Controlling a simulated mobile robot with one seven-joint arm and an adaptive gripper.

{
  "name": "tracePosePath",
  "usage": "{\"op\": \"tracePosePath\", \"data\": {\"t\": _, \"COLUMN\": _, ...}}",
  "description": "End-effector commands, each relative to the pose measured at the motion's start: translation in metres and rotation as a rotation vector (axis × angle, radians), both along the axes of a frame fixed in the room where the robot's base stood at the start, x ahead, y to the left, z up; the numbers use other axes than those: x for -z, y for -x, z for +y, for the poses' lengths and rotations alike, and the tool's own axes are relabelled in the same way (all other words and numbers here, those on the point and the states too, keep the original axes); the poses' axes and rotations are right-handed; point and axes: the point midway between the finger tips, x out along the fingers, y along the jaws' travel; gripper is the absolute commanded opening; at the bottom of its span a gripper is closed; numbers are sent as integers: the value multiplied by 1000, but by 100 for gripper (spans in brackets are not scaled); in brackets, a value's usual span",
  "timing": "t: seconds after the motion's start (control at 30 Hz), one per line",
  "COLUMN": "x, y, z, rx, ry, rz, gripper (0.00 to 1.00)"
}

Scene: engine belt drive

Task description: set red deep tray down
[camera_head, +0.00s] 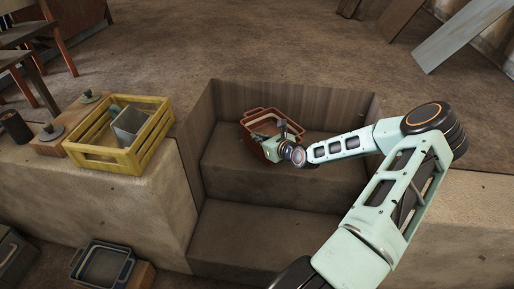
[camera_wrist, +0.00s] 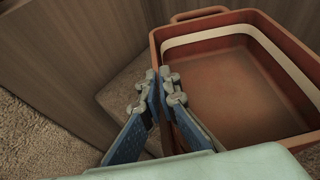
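The red deep tray (camera_head: 249,138) is a reddish-brown, open box with handles, at the back left of a wooden-walled recess in the head view. In the wrist view the tray (camera_wrist: 235,85) fills the upper right and is empty where I see inside, with a pale band along its inner wall. My gripper (camera_wrist: 160,90) has its two blue fingers closed on the tray's near left wall. In the head view my gripper (camera_head: 266,140) is partly hidden at the tray. I cannot tell whether the tray's underside touches the step below.
The recess has an upper step (camera_head: 232,170) and a lower step (camera_head: 240,235), both with bare room. Its wooden wall (camera_wrist: 70,60) is close left of the tray. A yellow crate (camera_head: 108,157) stands on the left ledge; a dark tray (camera_head: 103,266) is lower left.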

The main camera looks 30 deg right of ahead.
Motion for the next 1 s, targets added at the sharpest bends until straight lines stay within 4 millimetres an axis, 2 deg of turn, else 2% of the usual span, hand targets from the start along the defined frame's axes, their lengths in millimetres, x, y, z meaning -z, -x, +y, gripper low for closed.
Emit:
{"op": "tracePosePath", "data": {"t": 0.17, "x": 9, "y": -7, "z": -3, "rx": -1, "ry": 2, "rz": -2, "gripper": 0}}
{"op": "tracePosePath", "data": {"t": 0.4, "x": 43, "y": -11, "z": -4, "rx": -2, "ry": 3, "rz": -1, "gripper": 0}}
{"op": "tracePosePath", "data": {"t": 0.77, "x": 46, "y": -10, "z": -5, "rx": 0, "ry": 1, "rz": -2, "gripper": 0}}
{"op": "tracePosePath", "data": {"t": 1.0, "x": 46, "y": -10, "z": -5, "rx": 0, "ry": 1, "rz": 0, "gripper": 22}}
